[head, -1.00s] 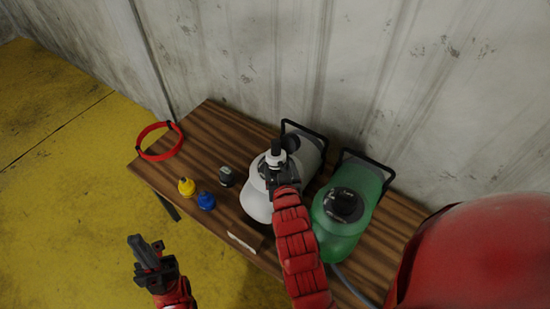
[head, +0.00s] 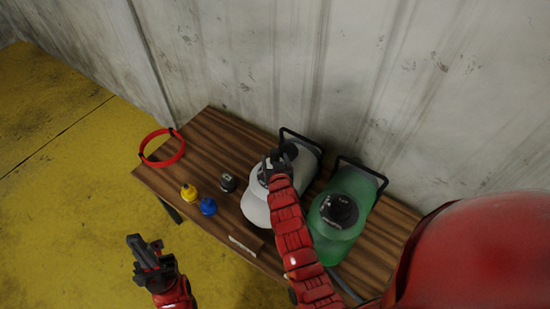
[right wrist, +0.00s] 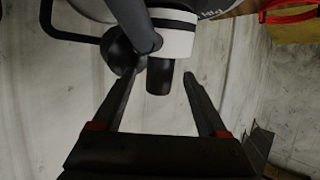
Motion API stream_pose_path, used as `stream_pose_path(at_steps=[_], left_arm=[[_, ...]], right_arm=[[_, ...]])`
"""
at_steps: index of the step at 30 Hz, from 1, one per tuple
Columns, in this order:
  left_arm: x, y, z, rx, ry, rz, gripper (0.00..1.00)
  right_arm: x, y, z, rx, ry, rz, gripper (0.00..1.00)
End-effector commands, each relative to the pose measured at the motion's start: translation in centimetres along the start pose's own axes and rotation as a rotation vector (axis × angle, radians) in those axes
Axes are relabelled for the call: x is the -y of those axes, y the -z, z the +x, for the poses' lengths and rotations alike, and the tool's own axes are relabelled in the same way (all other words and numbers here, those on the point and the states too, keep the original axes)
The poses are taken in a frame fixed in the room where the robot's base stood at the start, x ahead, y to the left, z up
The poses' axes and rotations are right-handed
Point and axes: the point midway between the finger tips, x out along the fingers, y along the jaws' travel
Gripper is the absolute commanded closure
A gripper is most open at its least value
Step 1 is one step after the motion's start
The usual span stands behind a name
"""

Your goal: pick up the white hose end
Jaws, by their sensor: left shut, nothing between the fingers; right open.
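The white hose end (right wrist: 174,40) shows in the right wrist view as a white collar with a black tip. It is at the far ends of my right gripper's fingers, its black tip in the gap between them; whether they touch it I cannot tell. My right gripper (head: 277,160) is open, over the white-grey container (head: 258,205) in the head view, where the hose end is hidden or too small to make out. My left gripper (head: 143,248) is shut and empty, over the floor in front of the table.
A wooden table (head: 212,130) stands against a wall. It holds a green container (head: 350,200), a red ring (head: 162,147), and yellow (head: 189,193), blue (head: 207,206) and black (head: 228,183) small items. Yellow floor is clear at left.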

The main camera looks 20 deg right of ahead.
Motion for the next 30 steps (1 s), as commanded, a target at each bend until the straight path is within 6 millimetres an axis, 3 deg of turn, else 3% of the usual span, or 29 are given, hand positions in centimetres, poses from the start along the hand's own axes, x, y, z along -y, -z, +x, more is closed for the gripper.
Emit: stream_pose_path(at_steps=[11, 24, 30], left_arm=[[0.02, 0.05, 0.3, 0.0, 0.0, 0.0, 1.0], [0.02, 0.05, 0.31, 0.0, 0.0, 0.0, 1.0], [0.02, 0.06, 0.32, 0.0, 0.0, 0.0, 1.0]], right_arm=[[-0.07, -0.12, 0.75, 0.002, -0.001, 0.001, 0.24], [-0.04, -0.1, 0.74, 0.001, 0.0, 0.001, 1.0], [-0.04, -0.08, 0.73, 0.001, 0.0, 0.001, 1.0]])
